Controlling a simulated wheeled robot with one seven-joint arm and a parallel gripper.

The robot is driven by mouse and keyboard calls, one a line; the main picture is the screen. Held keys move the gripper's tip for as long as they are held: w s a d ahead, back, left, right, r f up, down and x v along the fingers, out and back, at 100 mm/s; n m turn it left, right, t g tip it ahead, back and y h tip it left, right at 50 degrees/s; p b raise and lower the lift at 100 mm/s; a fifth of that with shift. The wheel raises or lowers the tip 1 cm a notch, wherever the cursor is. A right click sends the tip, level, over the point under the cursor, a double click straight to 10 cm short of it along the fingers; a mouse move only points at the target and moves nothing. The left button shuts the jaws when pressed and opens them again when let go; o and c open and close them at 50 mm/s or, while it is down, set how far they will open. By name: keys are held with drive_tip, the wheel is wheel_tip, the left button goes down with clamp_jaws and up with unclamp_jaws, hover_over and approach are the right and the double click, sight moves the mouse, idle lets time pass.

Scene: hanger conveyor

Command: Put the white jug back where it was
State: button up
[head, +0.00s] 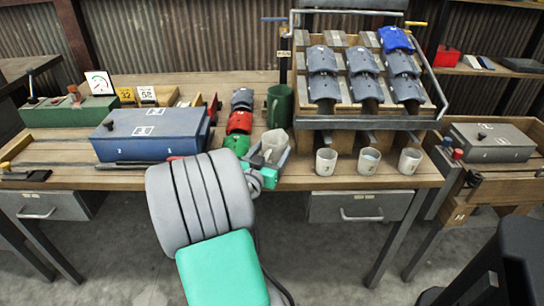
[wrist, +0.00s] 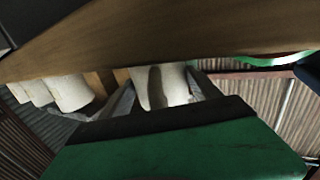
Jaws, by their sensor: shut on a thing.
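The white jug (head: 273,142) is at the front part of the workbench in the head view, just in front of the dark green mug. It looks pale and angular, and its lower part is hidden by my gripper. My gripper (head: 268,160) is shut on the jug. In the wrist view the jug (wrist: 163,88) sits between the two grey fingers of my gripper (wrist: 165,95). I cannot tell whether the jug's base touches the bench.
White cups (head: 326,161) stand in a row to the right, below a rack (head: 365,122) of grey-blue curved pieces. A dark green mug (head: 279,106) is close behind the jug. Red and green curved pieces (head: 238,122) and a blue box (head: 152,133) are to the left.

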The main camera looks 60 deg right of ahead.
drive_tip(key=o, duration=1.8)
drive_tip(key=shift+r, duration=0.15)
drive_tip(key=s+a, duration=0.1)
drive_tip(key=a, duration=1.1)
drive_tip(key=shift+b, duration=0.4)
